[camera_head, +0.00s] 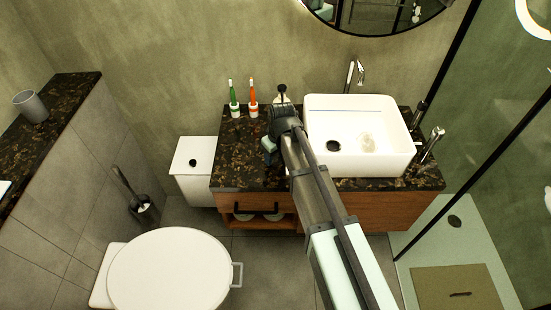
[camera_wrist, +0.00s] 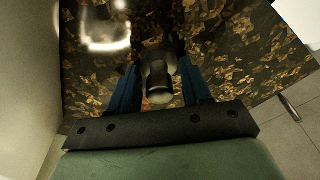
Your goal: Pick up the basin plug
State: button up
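My gripper (camera_wrist: 160,66) points down over the dark speckled counter, left of the white basin. In the wrist view its two blue fingers stand apart, one on each side of a small grey-brown rounded piece (camera_wrist: 158,82), which may be the basin plug. I see no clear contact between the fingers and this piece, and cannot tell whether it rests on the counter. In the head view my gripper (camera_head: 269,148) is partly hidden by my arm, and the piece cannot be made out. A dark round spot (camera_head: 333,146) shows in the basin, a drain or a plug.
The white basin (camera_head: 319,165) stands right of my gripper, with a tap (camera_head: 355,74) behind it. The counter (camera_head: 235,165) is bare at front left.

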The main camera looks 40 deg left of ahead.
jog(key=c, duration=0.6)
jog(key=shift+c, duration=0.2)
